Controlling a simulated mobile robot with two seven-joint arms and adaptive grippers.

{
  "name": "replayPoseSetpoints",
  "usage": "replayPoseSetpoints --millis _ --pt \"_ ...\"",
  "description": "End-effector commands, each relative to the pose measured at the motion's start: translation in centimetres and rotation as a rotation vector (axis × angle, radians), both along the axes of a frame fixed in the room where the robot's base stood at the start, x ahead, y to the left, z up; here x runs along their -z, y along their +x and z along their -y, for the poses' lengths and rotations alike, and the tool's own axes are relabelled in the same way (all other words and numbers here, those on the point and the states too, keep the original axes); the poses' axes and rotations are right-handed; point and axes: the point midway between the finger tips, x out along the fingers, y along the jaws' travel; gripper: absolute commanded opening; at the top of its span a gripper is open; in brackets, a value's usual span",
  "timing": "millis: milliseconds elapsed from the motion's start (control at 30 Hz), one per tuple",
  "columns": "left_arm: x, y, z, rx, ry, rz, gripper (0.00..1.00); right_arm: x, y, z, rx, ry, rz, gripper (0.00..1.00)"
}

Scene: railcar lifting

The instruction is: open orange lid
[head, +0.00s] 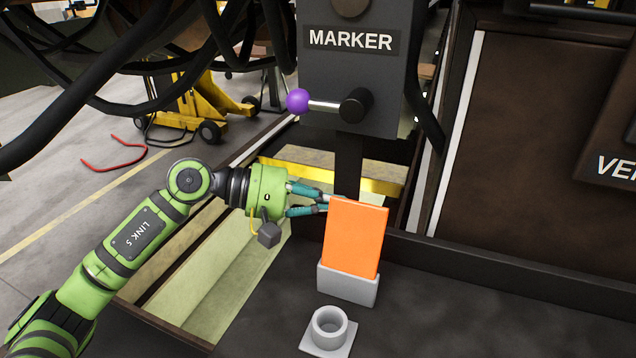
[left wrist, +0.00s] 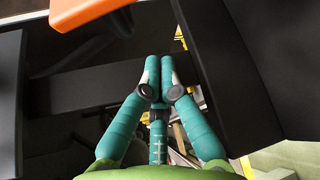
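The orange lid (head: 355,238) stands nearly upright, tilted slightly, above a small grey box (head: 346,290) on the dark surface. Its edge also shows at the top left of the left wrist view (left wrist: 88,12). My left gripper (head: 328,202) is just left of the lid's upper left edge, its fingers pointing right. In the left wrist view its teal fingertips (left wrist: 160,68) are drawn together with nothing seen between them, and the lid is apart from them there. Whether a finger touches the lid is unclear in the head view. My right gripper is not in view.
A grey ring-shaped socket (head: 329,328) stands in front of the box. Behind, a dark panel labelled MARKER (head: 350,70) carries a lever with a purple knob (head: 298,101). A yellow bar (head: 335,178) and dark post lie behind the gripper. Dark cables hang at upper left.

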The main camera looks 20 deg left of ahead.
Motion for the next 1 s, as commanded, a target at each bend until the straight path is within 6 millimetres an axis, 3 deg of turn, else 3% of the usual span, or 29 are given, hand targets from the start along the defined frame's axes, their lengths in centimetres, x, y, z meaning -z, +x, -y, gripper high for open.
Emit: replayPoseSetpoints --millis 200,567,1000 --pt "-0.6 -1.2 0.2 0.000 0.000 -0.002 0.00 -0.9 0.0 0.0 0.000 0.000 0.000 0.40" --pt "-0.5 -1.3 0.2 0.000 0.000 0.001 0.00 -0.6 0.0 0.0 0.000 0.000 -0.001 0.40" --pt "-1.1 -2.5 0.2 0.001 -0.006 0.180 0.00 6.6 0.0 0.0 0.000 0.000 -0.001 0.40"
